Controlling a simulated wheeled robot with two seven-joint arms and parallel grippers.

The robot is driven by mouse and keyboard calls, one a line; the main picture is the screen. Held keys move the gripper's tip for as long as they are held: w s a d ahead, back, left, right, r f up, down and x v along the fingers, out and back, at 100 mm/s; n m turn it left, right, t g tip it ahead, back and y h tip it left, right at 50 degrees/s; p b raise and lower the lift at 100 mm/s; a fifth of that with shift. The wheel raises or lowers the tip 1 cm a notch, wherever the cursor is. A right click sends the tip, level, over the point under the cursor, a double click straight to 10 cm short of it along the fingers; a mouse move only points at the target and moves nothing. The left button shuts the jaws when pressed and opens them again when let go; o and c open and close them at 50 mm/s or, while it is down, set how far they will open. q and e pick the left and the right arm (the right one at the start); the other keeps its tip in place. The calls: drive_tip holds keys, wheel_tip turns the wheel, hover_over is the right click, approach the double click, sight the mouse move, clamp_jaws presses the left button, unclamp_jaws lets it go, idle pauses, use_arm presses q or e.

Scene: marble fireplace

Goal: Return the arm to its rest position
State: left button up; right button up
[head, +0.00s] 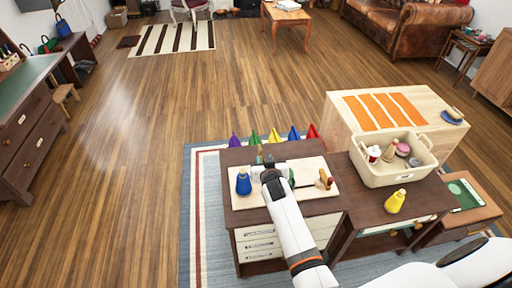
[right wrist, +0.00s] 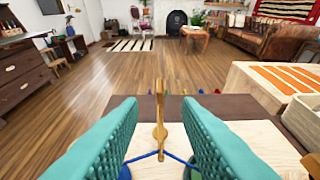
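My right arm reaches up from the lower right in the head view, over a cream board (head: 240,201) on a dark-topped desk (head: 236,157). My right gripper (head: 268,165) is at the board's middle. In the right wrist view its two teal fingers (right wrist: 160,135) are spread with a gap between them. A slim upright wooden piece with blue cord (right wrist: 160,110) shows in that gap. No finger visibly touches it, but its depth is hard to tell. My left gripper is not in view.
A blue bottle (head: 243,182) stands left of the gripper and a wooden object (head: 324,180) lies right. A yellow bottle (head: 396,201) and a cream bin (head: 372,176) stand further right. Several coloured cones (head: 274,136) line the desk's far side. Wooden floor beyond is open.

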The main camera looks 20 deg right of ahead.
drive_tip(key=s+a+r+n+g+y, duration=0.1)
drive_tip(key=s+a+n+g, duration=0.15)
drive_tip(key=s, duration=0.95)
drive_tip(key=s+a+r+n+g+y, duration=0.1)
drive_tip(key=s+a+g, duration=0.25)
drive_tip(key=s, duration=0.85)
drive_tip(key=s+a+r+n+g+y, duration=0.1)
drive_tip(key=s+a+n+g+y, duration=0.15)
drive_tip(key=s, duration=1.05)
wheel_tip(320, 180, down, 26)
drive_tip(key=g+b, duration=0.1)
drive_tip(key=g, duration=0.1)
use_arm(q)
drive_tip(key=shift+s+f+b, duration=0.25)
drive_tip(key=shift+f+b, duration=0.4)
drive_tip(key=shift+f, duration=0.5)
use_arm(e)
drive_tip(key=s+d+f, duration=0.2)
drive_tip(key=s+f, duration=0.6)
drive_tip(key=f, duration=0.1)
drive_tip(key=s+d+f+g+h, duration=0.1)
drive_tip(key=s+f, duration=0.8)
drive_tip(key=shift+d+f+m, duration=0.3)
drive_tip(key=shift+d, duration=0.1)
drive_tip(key=shift+g, duration=0.25)
